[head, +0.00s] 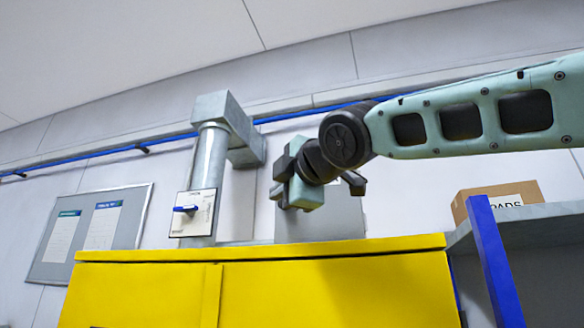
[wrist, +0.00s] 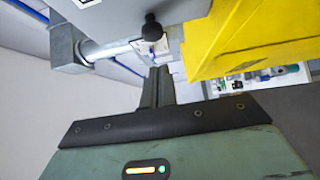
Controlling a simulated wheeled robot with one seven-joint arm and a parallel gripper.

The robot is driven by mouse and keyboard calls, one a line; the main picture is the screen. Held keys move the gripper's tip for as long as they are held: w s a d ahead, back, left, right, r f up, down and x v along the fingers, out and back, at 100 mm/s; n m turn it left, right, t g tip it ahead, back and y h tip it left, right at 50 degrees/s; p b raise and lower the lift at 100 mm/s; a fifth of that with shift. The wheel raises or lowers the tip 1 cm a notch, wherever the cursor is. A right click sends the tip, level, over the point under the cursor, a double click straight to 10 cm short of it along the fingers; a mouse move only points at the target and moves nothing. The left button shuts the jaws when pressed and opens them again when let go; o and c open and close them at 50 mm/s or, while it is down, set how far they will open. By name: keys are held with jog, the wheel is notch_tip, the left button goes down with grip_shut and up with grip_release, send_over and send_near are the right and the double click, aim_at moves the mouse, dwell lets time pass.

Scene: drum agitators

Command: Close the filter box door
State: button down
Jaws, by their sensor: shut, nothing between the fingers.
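A grey flat-faced box (head: 345,215), which looks like the filter box, stands on the wall behind my gripper, above the yellow cabinet. My arm covers much of it, so I cannot tell how far its door is open. My gripper (head: 282,180) is in front of this box, apart from the duct to its left. In the wrist view my gripper's fingers (wrist: 157,88) are together and empty. A black round knob (wrist: 152,28) shows just beyond the fingertips in the picture. I cannot tell whether they touch it or what it is fixed to.
A yellow cabinet (head: 340,290) fills the space below my gripper. A grey duct (head: 212,160) carries a white plate with a blue handle (head: 186,209). At the right are a cardboard box (head: 500,195) on a shelf and a blue post (head: 492,260). A notice board (head: 90,235) hangs left.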

aim_at(279, 203)
jog(key=w, duration=0.1)
jog(key=w+d+p, duration=0.1)
jog(key=w, duration=0.1)
jog(key=shift+d, duration=0.15)
jog(key=shift+w, duration=0.85)
jog(key=shift+s, duration=0.1)
